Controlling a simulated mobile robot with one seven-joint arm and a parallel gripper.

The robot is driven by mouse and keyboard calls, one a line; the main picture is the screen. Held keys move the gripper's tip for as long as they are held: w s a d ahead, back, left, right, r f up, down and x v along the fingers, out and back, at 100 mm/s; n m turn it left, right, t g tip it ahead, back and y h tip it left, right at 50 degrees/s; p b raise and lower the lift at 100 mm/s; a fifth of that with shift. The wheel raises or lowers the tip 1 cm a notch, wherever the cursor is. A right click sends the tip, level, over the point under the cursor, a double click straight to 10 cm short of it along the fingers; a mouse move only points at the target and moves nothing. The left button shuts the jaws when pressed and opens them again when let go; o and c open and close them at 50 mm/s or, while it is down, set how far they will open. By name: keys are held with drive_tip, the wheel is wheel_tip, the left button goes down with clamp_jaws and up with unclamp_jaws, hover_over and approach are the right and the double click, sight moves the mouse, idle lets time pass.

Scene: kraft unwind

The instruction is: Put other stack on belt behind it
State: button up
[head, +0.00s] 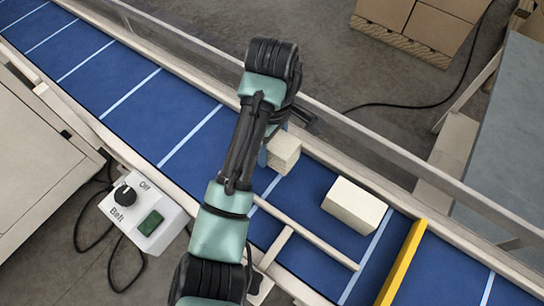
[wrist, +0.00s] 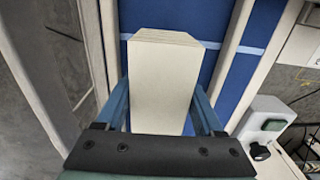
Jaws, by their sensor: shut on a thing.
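In the head view a cream stack (head: 284,150) shows beside my gripper, partly hidden by the arm. In the wrist view this stack (wrist: 163,80) fills the space between the two blue fingers, and my gripper (wrist: 165,105) is shut on it. A second cream stack (head: 354,205) sits on the blue belt (head: 310,195) to the right, apart from the held one, just left of a white belt line. Whether the held stack touches the belt is hard to tell.
A yellow bar (head: 403,262) crosses the belt at the right. A pale T-shaped bar (head: 308,247) reaches over the belt from the near side. Rails run along both edges. A control box (head: 145,214) with a knob and green button stands at the near left. The belt's upper left is clear.

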drive_tip(key=shift+f+b, duration=0.6)
drive_tip(key=shift+f, duration=1.2)
drive_tip(key=shift+f, duration=0.15)
drive_tip(key=o, duration=1.5)
wheel_tip(320, 180, up, 12)
drive_tip(key=p, duration=0.8)
